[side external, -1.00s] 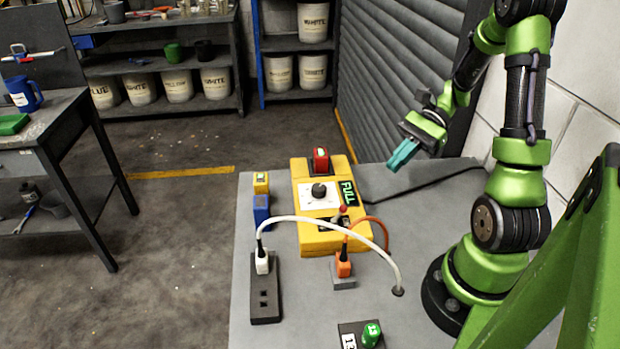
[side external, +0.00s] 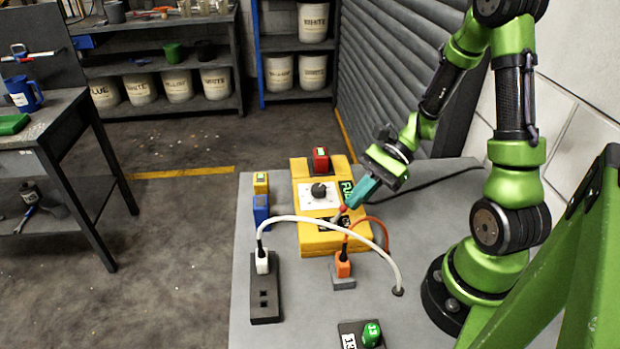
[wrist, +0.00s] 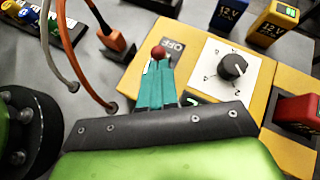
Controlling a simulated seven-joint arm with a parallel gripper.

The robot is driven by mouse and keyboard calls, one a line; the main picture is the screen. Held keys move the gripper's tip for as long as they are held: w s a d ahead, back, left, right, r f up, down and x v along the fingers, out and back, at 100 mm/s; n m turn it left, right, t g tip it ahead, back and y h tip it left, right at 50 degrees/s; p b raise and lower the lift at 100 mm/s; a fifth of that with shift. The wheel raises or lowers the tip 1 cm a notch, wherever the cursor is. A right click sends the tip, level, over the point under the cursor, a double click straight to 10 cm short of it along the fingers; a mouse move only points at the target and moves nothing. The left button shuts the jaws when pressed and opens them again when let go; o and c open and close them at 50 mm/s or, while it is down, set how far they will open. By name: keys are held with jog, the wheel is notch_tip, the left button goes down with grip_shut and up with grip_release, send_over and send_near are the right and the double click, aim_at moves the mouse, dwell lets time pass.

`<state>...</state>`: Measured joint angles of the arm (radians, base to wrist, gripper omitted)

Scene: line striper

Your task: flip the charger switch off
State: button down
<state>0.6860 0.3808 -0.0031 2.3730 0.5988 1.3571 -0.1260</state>
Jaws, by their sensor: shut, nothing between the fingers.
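The yellow charger (side external: 318,240) sits on the grey table, with a dial (side external: 319,191) on a white plate and a display partly hidden by my gripper. Its switch is a lever with a red ball tip (wrist: 159,53), next to a plate reading OFF (wrist: 172,47) in the wrist view. My gripper (side external: 362,192) has teal fingers, which are shut and empty. In the wrist view the fingertips (wrist: 156,66) are right at the red ball; I cannot tell whether they touch it. The lever's lower part is hidden behind the fingers.
A red battery (side external: 321,160) sits in the charger's far end. A yellow battery (side external: 261,183) and a blue one (side external: 261,210) stand at its left. A white cable (side external: 330,222) and an orange cable (side external: 378,224) arch nearby, from a power strip (side external: 265,300) and a small socket (side external: 343,282).

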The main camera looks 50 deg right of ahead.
jog(key=shift+w+a+r+g+h, duration=0.25)
jog(key=shift+r+g+h, duration=0.15)
jog(key=shift+h, duration=0.2)
dwell(0.4)
jog(key=shift+w+a+r+m+g+h, duration=0.5)
jog(key=shift+g+h, duration=0.3)
jog(key=shift+h, duration=0.2)
jog(key=w+a+g+h, duration=0.1)
jog(key=g+h, duration=0.1)
jog(key=shift+w+a+r+m+g+h, duration=0.25)
jog(key=shift+w+a+m+g+h, duration=0.05)
jog(key=shift+w+a+m+h, duration=0.1)
jog(key=shift+d, duration=0.1)
jog(key=shift+r, duration=0.8)
